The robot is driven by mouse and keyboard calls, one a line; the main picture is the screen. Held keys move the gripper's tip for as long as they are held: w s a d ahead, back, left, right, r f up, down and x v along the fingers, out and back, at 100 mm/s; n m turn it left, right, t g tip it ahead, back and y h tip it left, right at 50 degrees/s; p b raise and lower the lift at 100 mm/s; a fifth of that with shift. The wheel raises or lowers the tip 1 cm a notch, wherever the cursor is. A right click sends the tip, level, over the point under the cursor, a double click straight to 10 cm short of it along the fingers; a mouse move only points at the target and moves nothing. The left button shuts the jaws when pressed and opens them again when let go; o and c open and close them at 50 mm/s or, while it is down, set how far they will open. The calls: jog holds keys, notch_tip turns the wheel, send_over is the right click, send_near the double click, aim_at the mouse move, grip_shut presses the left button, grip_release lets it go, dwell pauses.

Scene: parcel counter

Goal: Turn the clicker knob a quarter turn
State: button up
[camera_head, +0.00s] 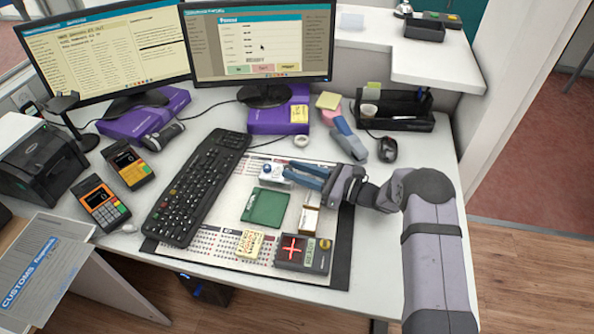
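A small pale device with a round blue-and-white top (266,170), which looks like the clicker with its knob, sits on the desk mat right of the keyboard. My gripper (290,173) reaches in from the right, low over the mat, with its blue fingers pointing left at this device. The fingertips are at or very near its right side; I cannot tell whether they touch it. The fingers overlap in this view, so the gap between them is hidden. The knob's angle is too small to read.
A green tray (265,207), a small white-and-brown box (308,220), a yellow note pad (249,244) and a dark device with a red cross (292,247) lie close by on the mat. The keyboard (199,187) is left. A blue-grey stapler-like object (349,145) is behind my gripper.

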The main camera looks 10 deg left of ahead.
grip_shut()
jog(key=shift+w+f+n+g+b, duration=0.2)
jog(key=shift+n+g+b, duration=0.1)
jog(key=shift+b, duration=0.6)
jog(key=shift+r+g+b, duration=0.1)
jog(key=shift+g+b, duration=0.4)
jog(key=shift+r, duration=0.1)
jog(key=shift+o, duration=2.4)
grip_release()
jog(key=shift+d, duration=0.15)
jog(key=shift+s+d+b, duration=0.2)
jog(key=shift+s+d, duration=0.05)
jog(key=shift+d, duration=1.55)
jog(key=shift+s+d+b, duration=0.2)
jog(key=shift+d, duration=1.55)
